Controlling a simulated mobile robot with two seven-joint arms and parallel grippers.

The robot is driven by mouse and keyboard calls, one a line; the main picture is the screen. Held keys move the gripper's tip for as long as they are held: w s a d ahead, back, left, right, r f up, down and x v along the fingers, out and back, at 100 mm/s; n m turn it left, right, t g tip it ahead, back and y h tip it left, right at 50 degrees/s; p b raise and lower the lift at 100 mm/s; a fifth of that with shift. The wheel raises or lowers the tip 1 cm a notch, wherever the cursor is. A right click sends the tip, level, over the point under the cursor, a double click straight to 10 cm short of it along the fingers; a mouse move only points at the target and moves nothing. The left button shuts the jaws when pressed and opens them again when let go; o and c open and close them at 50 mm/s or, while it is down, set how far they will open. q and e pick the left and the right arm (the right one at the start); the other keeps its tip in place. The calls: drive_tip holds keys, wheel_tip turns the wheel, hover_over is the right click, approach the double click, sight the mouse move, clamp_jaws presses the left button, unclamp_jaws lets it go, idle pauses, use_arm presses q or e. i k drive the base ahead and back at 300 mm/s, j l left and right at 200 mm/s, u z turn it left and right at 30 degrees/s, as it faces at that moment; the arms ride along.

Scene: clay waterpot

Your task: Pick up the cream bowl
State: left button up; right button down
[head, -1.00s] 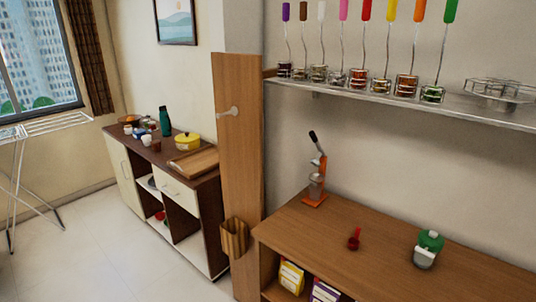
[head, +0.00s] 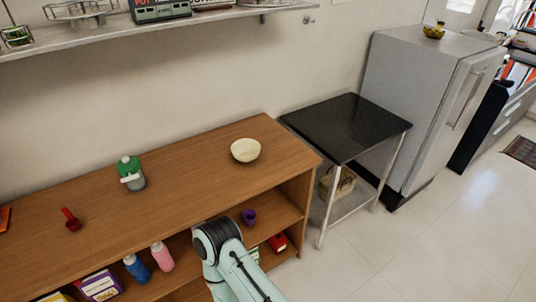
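The cream bowl (head: 245,150) stands upright on the wooden counter (head: 190,165), near its right end. It looks empty. One of my arms, pale green with a dark joint, shows at the bottom centre, below and in front of the bowl. Its gripper is outside the picture. My other gripper is not in view either. Nothing touches the bowl except the counter.
A green-lidded container (head: 130,173) and a red scoop (head: 70,219) stand left of the bowl. A wall shelf (head: 130,30) hangs above. A black-topped table (head: 350,125) and a fridge (head: 425,95) are to the right. Floor is clear at lower right.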

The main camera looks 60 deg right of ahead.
sight(246, 150)
drive_tip(key=z, duration=2.05)
drive_tip(key=l+u, duration=0.1)
drive_tip(key=u, duration=0.9)
drive_tip(key=l+u, duration=0.95)
drive_tip(key=k+l+u, duration=0.1)
drive_tip(key=l, duration=0.25)
drive_tip(key=k+l+u, duration=0.15)
drive_tip(key=l, duration=0.15)
drive_tip(key=k+l+u, duration=0.1)
drive_tip(key=l, duration=0.25)
drive_tip(key=k, duration=0.05)
